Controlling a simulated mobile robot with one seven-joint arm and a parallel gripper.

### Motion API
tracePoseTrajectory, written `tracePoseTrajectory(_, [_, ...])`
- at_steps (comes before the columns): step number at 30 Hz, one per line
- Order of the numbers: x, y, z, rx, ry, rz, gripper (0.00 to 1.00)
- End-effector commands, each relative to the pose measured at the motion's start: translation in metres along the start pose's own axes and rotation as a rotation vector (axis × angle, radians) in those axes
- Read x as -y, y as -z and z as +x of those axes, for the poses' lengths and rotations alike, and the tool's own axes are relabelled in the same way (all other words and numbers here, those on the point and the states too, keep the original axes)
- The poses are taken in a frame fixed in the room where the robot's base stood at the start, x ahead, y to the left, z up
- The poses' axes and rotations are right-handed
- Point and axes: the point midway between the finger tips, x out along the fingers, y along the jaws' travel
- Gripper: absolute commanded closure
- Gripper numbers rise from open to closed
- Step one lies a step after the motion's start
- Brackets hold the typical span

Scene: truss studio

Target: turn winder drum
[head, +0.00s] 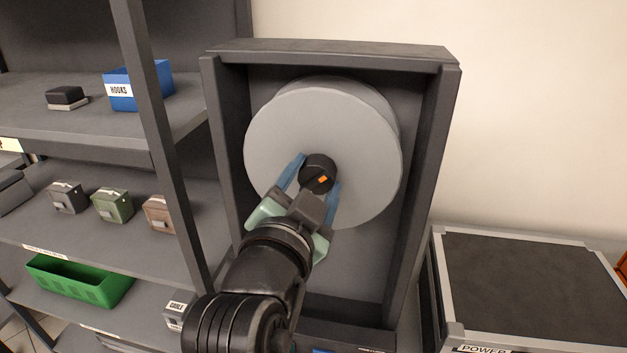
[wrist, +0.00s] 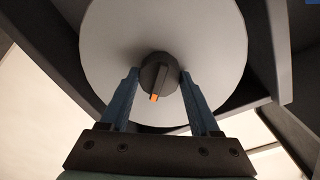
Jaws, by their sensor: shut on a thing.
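The winder drum (head: 365,145) is a large light-grey disc set in a dark upright frame (head: 432,150). A black knob (head: 318,168) with an orange mark stands at its centre. My gripper (head: 317,176) reaches up from below with its blue fingers on either side of the knob, shut on it. In the wrist view the drum (wrist: 110,50) fills the upper middle. The knob (wrist: 158,72) sits between the tips of my gripper (wrist: 158,76), its orange mark pointing down. The drum's lower part is partly hidden by my gripper in the head view.
A shelf unit (head: 60,235) on the left holds a blue hooks box (head: 122,92), several small cases and a green bin (head: 80,280). A dark case (head: 520,280) with pale metal edges stands at the lower right. The frame's side walls flank the drum closely.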

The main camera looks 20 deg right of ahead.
Motion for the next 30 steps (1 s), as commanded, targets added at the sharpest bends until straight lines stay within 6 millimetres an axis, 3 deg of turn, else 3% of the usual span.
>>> tracePoseTrajectory(1, [0.000, 0.001, 0.000, -0.002, -0.001, 0.000, 0.35])
tracePoseTrajectory(6, [0.000, 0.001, 0.000, -0.001, 0.000, 0.000, 0.07])
tracePoseTrajectory(17, [0.000, -0.001, -0.004, 0.000, 0.001, -0.002, 0.07])
tracePoseTrajectory(23, [-0.001, -0.002, -0.034, -0.001, 0.004, -0.001, 0.07])
tracePoseTrajectory(30, [0.000, -0.003, -0.094, 0.000, 0.007, 0.000, 0.07])
